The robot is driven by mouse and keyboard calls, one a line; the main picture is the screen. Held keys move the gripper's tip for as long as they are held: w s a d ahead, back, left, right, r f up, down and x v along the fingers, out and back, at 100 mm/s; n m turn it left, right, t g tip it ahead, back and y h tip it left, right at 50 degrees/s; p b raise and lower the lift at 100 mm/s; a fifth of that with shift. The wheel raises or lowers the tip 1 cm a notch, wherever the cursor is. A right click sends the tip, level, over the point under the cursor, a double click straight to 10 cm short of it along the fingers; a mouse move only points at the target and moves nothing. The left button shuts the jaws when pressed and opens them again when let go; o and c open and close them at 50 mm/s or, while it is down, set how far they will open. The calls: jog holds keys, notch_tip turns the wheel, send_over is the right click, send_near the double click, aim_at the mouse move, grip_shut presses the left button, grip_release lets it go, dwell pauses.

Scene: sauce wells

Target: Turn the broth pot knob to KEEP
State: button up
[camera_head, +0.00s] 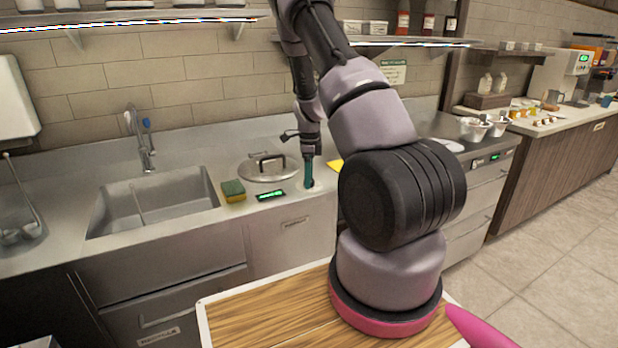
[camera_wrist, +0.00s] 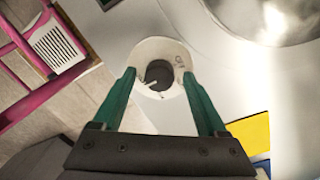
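The broth pot knob (camera_wrist: 158,73) is a small dark round knob on a pale dial plate in the wrist view. Small dark marks show on the plate; I cannot read which setting it points to. My gripper (camera_wrist: 157,80) has its two green fingers apart, one on each side of the dial, with no contact I can make out. In the head view my gripper (camera_head: 308,172) points down over the counter's front edge, mostly hiding the knob. The broth pot's lidded top (camera_head: 267,167) is set into the counter to the left. A small green-lit display (camera_head: 270,195) lies in front of it.
A green and yellow sponge (camera_head: 233,190) lies left of the display, by the sink (camera_head: 150,205). A yellow flat item (camera_head: 335,165) lies just right of my gripper. A wooden-topped surface (camera_head: 265,315) is in the foreground.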

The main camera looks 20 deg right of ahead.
grip_shut()
jog(key=shift+n, duration=0.4)
jog(key=n, duration=1.1)
jog(key=shift+h, duration=0.3)
jog(key=n, duration=1.2)
jog(key=shift+t, duration=0.3)
